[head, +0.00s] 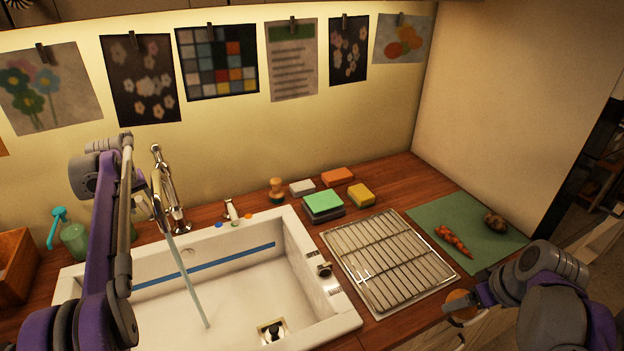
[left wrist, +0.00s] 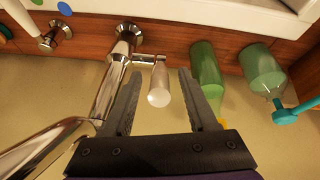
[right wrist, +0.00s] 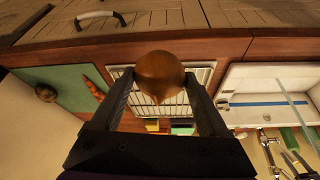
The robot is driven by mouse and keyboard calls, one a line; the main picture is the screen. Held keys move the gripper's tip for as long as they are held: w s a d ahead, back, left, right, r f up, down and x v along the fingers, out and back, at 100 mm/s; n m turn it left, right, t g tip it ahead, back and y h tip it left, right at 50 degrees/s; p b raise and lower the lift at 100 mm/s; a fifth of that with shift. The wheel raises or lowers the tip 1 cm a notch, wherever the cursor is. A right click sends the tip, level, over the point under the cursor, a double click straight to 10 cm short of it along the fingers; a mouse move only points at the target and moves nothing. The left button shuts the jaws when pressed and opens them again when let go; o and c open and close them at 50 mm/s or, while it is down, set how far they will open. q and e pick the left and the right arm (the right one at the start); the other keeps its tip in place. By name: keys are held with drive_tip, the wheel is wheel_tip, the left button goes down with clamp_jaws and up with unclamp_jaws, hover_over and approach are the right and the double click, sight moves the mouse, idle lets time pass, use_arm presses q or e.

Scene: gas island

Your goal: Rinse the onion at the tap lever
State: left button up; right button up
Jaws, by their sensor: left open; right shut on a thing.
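The onion (right wrist: 160,75) is round and brown, clamped between the fingers of my right gripper (right wrist: 155,72). In the head view the onion (head: 460,304) is at the counter's front edge, right of the sink and apart from the water. The chrome tap (head: 165,185) stands behind the sink, partly hidden by my left arm. A water stream (head: 190,285) falls from it into the sink. In the left wrist view the tap lever (left wrist: 158,86) has a pale end between the spread fingers of my left gripper (left wrist: 157,75). I cannot tell whether they touch it.
The white sink (head: 345,318) is left of a wire rack (head: 390,258). A green mat (head: 480,212) holds a carrot (head: 453,240) and a dark lumpy vegetable (head: 495,221). Green bottles (left wrist: 207,75) stand near the tap.

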use_arm(q)
drive_tip(key=shift+x, duration=1.25)
clamp_jaws()
idle(0.5)
